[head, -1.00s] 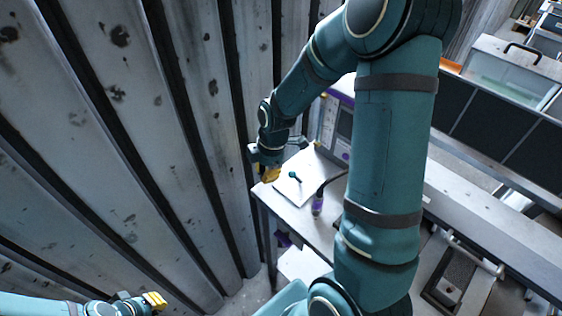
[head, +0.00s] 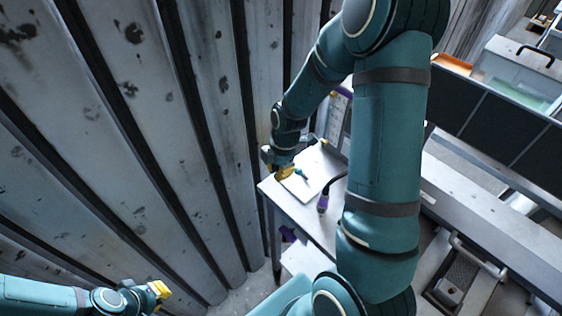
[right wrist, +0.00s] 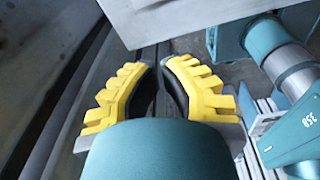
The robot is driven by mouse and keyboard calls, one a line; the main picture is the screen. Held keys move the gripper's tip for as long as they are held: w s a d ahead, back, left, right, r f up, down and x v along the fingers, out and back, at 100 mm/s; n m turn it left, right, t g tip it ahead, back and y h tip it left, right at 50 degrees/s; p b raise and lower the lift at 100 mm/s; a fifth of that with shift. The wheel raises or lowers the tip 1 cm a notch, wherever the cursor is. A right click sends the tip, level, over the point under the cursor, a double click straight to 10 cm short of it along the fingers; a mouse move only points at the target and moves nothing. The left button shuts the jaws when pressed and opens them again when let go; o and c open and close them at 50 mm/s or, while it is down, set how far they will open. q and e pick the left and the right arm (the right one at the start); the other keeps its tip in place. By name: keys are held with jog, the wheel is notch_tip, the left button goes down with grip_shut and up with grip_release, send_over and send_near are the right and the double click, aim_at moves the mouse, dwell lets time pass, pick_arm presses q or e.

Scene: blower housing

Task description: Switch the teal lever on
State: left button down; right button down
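The teal lever (head: 301,174) is small in the head view, on a pale flat panel (head: 312,188) on top of the workbench. My right gripper (head: 284,173), with yellow fingertips, is just left of the lever; whether they touch cannot be told. In the right wrist view the right gripper's fingers (right wrist: 158,75) come close together at their tips with nothing visible between them. The lever cannot be made out there. My left gripper (head: 160,290) is low at the left, far from the bench, and its finger gap is not clear.
A corrugated metal wall (head: 150,130) runs close along the left of the bench (head: 285,205). A purple and black handled tool (head: 323,203) stands on the bench right of the panel. My right arm hides part of the bench.

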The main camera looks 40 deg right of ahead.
aim_at(302, 174)
jog(key=f, duration=0.3)
jog(key=shift+a+f, duration=0.3)
jog(key=shift+f, duration=0.05)
jog(key=d, duration=0.3)
jog(key=shift+s+d+r, duration=0.15)
jog(key=shift+d, duration=0.3)
pick_arm(q)
jog(key=shift+r, duration=0.25)
jog(key=shift+f, duration=0.1)
pick_arm(e)
jog(key=shift+d, duration=0.15)
jog(key=shift+d, duration=0.1)
pick_arm(q)
jog(key=shift+a+f, duration=0.2)
pick_arm(e)
jog(key=shift+r+y, duration=0.15)
jog(key=shift+y, duration=0.15)
pick_arm(q)
jog(key=shift+a+f, duration=0.2)
pick_arm(e)
jog(key=shift+d+r, duration=0.1)
jog(key=shift+d, duration=0.05)
